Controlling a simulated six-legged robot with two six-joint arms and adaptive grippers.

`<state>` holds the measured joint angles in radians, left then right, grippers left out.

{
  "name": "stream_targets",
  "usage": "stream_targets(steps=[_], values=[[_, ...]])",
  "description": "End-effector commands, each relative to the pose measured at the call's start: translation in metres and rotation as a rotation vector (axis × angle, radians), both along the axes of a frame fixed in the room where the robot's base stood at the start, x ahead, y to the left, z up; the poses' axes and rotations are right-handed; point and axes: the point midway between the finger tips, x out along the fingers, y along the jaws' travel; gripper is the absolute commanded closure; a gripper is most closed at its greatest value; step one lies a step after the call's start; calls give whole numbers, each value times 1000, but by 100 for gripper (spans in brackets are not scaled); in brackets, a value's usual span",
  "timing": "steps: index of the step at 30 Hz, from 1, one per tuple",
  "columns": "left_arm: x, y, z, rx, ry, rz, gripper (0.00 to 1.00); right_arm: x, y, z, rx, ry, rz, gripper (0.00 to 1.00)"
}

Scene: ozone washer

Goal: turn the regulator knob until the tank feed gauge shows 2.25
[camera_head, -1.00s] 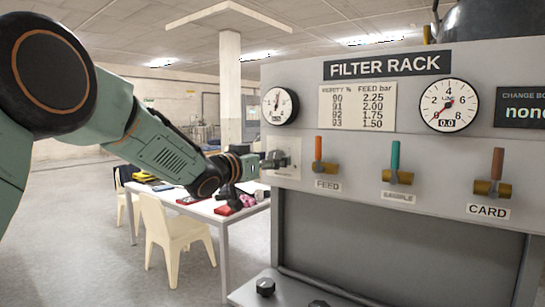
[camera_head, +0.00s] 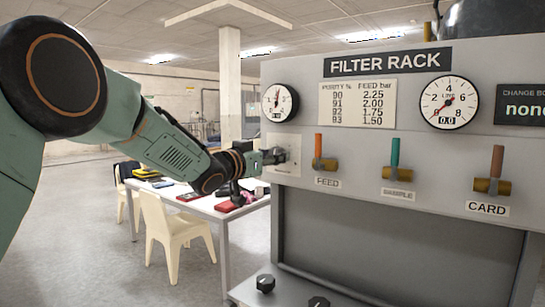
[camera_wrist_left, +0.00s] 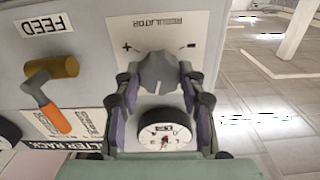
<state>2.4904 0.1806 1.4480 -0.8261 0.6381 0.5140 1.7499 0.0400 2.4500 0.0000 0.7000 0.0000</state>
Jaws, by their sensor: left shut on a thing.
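The grey regulator knob (camera_wrist_left: 157,72) sits on a pale plate marked REGULATOR, with plus and minus signs, in the left wrist view. My left gripper (camera_wrist_left: 158,88) is shut on it, one finger on each side. In the head view the left gripper (camera_head: 273,157) reaches the left end of the rack panel and largely hides the knob. The round white feed gauge (camera_head: 280,103) is above it, its needle pointing roughly up; its digits are too small to read surely. The gauge also shows upside down in the left wrist view (camera_wrist_left: 164,137). My right gripper is not in view.
FEED (camera_head: 325,155), SAMPLE (camera_head: 395,160) and CARD (camera_head: 496,172) valve levers stand right of the knob. A purity chart (camera_head: 357,104) and a line gauge (camera_head: 449,103) reading 0.0 are above. A table (camera_head: 215,205) and chair (camera_head: 170,230) stand left.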

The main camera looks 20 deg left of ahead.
Motion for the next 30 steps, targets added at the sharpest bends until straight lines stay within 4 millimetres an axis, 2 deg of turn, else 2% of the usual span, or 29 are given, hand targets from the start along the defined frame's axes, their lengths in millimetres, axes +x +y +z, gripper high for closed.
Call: stream_targets(steps=[3,10,17,18,25,30], values=[[0,0,0,0,-1,0,91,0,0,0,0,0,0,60],[0,0,1,25,-8,0,91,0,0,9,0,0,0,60],[0,0,0,28,-10,0,91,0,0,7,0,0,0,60],[0,0,0,27,-11,0,58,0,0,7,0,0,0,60],[0,0,0,27,-11,0,39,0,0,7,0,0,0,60],[0,0,0,27,-10,0,37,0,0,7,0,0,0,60]])
